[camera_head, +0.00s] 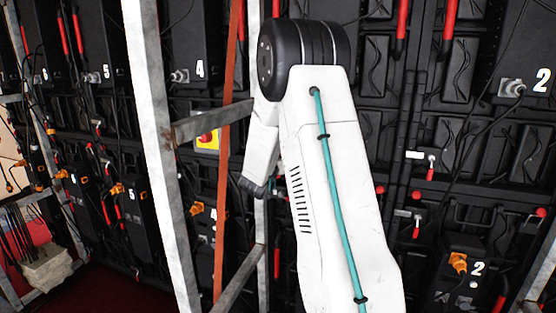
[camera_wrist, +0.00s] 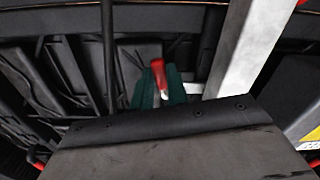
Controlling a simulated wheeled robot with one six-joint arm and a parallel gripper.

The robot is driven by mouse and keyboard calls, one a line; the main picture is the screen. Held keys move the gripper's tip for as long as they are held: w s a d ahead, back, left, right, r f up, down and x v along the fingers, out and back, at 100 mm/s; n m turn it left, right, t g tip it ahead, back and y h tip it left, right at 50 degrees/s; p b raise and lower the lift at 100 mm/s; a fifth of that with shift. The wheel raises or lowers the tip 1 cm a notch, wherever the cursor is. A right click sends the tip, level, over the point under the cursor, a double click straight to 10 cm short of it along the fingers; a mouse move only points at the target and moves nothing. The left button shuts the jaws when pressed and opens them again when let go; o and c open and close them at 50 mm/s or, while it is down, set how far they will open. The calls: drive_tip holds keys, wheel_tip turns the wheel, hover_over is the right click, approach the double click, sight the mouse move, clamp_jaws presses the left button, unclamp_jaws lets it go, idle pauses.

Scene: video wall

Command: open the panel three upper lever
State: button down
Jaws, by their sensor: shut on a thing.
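In the wrist view a red lever (camera_wrist: 158,72) with a pale lower end stands between the dark green fingers of my gripper (camera_wrist: 160,88). My gripper is shut on this lever. In the head view my white arm covers the middle of the wall, so my gripper and the lever in it are hidden there. No number 3 shows. The panels marked 4 (camera_head: 199,69) and 2 (camera_head: 540,80) show on either side of my arm.
A grey metal frame post (camera_head: 160,150) and an orange-red strap (camera_head: 229,150) stand left of my arm. A pale post (camera_wrist: 245,45) rises close right of my gripper in the wrist view. Other red levers (camera_head: 402,20) and black cables hang on the wall.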

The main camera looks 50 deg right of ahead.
drive_tip(key=s+d+r+n, duration=0.1)
drive_tip(key=s+r+n, duration=0.2)
drive_tip(key=n, duration=1.2)
drive_tip(key=shift+s+d+r, duration=0.2)
drive_tip(key=shift+r, duration=0.7)
drive_tip(key=shift+n, duration=0.3)
drive_tip(key=c, duration=1.4)
unclamp_jaws()
drive_tip(key=v, duration=0.8)
